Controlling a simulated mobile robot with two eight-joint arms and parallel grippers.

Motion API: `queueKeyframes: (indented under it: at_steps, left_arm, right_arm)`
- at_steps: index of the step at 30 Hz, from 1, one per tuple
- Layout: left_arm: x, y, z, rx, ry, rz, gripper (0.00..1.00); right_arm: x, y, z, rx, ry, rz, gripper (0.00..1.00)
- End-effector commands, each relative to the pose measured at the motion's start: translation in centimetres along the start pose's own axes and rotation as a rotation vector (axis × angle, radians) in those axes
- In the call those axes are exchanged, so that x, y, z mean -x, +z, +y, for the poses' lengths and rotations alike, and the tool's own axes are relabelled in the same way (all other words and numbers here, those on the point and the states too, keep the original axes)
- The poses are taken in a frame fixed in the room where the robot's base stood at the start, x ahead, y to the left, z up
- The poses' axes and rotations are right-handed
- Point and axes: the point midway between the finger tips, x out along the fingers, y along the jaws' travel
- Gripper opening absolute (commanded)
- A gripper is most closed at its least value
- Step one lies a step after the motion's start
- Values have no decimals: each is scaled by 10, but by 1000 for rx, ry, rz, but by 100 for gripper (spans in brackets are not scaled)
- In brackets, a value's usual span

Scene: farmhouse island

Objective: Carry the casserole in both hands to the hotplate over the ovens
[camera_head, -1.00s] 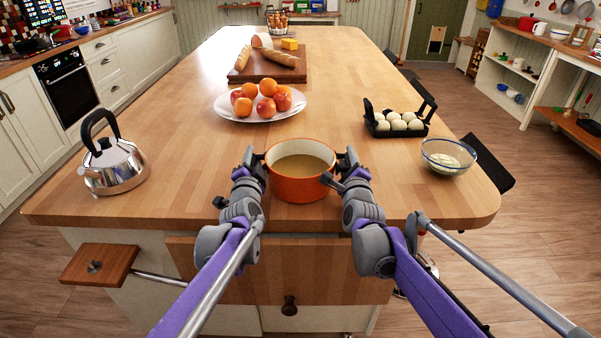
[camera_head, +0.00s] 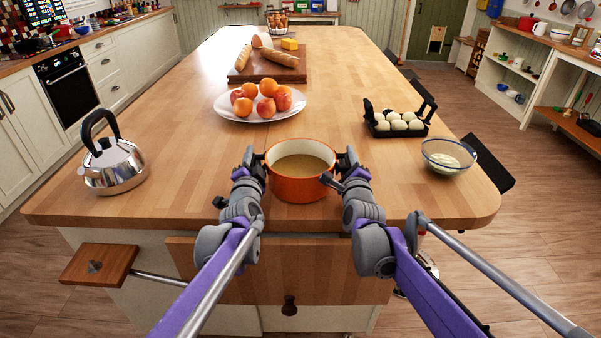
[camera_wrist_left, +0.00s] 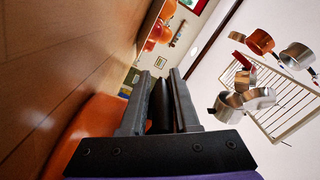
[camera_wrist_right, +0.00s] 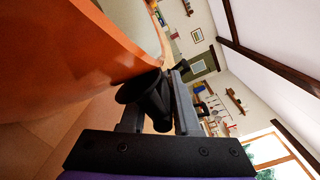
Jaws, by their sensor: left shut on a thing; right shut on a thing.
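The orange casserole (camera_head: 298,188), filled with a brownish liquid, is upright at the near edge of the wooden island, between my two grippers. My left gripper (camera_head: 254,160) is shut on its left handle; the left wrist view shows the dark handle (camera_wrist_left: 161,100) between the fingers. My right gripper (camera_head: 346,160) is shut on its right handle; the right wrist view shows the dark handle (camera_wrist_right: 148,97) at the fingers beside the orange wall (camera_wrist_right: 75,50). Whether the casserole's base touches the top, I cannot tell. A black oven (camera_head: 66,80) is in the left counter; no hotplate is clearly visible.
On the island (camera_head: 180,180) are a kettle (camera_head: 113,168) at left, a fruit plate (camera_head: 232,112), a bread board (camera_head: 270,70), an egg holder (camera_head: 398,122) and a glass bowl (camera_head: 448,158). Floor is open at right.

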Motion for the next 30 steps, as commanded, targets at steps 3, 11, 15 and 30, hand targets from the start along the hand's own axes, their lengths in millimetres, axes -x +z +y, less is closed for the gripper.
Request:
queueKeyframes:
  at_steps: [3,11,15,30]
  left_arm:
    - [0,0,-4,2,-7,-2,0]
    - [1,-6,-14,2,-9,0,0]
    - [2,-14,-25,2,-13,2,0]
    - [4,-35,-57,2,-22,8,0]
  right_arm:
    - [0,0,-4,-3,-6,1,0]
    - [1,6,-13,-3,-8,-1,0]
    - [2,14,-25,-2,-12,-3,0]
    - [4,35,-57,-2,-21,-9,0]
